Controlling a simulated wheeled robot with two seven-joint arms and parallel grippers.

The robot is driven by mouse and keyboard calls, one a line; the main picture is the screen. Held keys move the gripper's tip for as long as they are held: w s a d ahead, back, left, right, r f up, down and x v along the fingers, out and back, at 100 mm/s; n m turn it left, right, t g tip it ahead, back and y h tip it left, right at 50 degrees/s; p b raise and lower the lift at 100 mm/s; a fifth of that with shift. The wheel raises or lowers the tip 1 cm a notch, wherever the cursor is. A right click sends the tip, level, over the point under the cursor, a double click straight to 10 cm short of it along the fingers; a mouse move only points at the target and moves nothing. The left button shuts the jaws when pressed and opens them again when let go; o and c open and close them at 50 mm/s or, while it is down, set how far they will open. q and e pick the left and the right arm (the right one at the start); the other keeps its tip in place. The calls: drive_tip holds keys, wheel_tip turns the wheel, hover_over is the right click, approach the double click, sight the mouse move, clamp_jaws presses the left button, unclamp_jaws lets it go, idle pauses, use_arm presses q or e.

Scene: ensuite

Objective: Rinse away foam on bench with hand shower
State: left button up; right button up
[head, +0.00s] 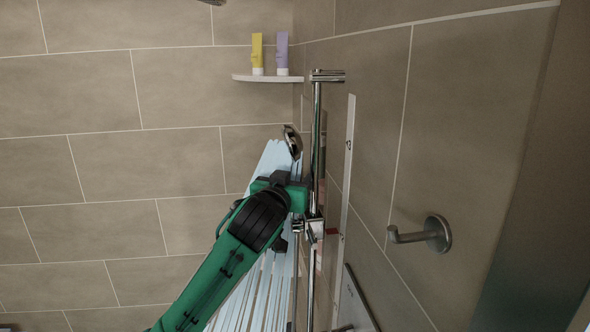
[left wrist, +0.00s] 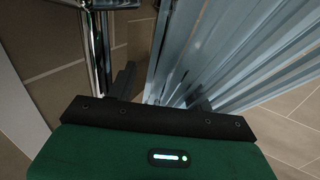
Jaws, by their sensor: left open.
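The hand shower (head: 292,142) is a chrome head near the upper part of the vertical rail (head: 316,130). A pale blue, streaked, see-through sheet (head: 265,290) fans down and left from beside it, looking like water spray. The streaks also fill the right of the left wrist view (left wrist: 235,50). My left gripper (head: 300,197) is just below the hand shower, close to the rail. In the left wrist view its dark fingers (left wrist: 161,90) stand apart, with nothing clearly held between them. Neither the bench nor any foam can be made out. My right gripper is out of view.
A corner shelf (head: 262,78) holds a yellow tube (head: 257,52) and a purple tube (head: 282,52). A wall hook (head: 425,234) sticks out at right. A slim pale panel edge (head: 346,170) stands right of the rail. Chrome pipes (left wrist: 99,50) pass left of my fingers.

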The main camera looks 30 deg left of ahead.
sight(290, 152)
use_arm(q)
drive_tip(key=shift+w+a, duration=0.15)
drive_tip(key=shift+w, duration=0.85)
clamp_jaws()
drive_tip(key=shift+r, duration=0.1)
drive_tip(key=shift+r+b, duration=1.35)
drive_tip(key=shift+r, duration=1.85)
drive_tip(key=shift+s+b, duration=0.4)
drive_tip(key=s+d+b, duration=0.3)
drive_tip(key=s+b, duration=0.2)
drive_tip(key=s, duration=1.2)
drive_tip(key=shift+r+b, duration=0.2)
drive_tip(key=shift+b, duration=0.1)
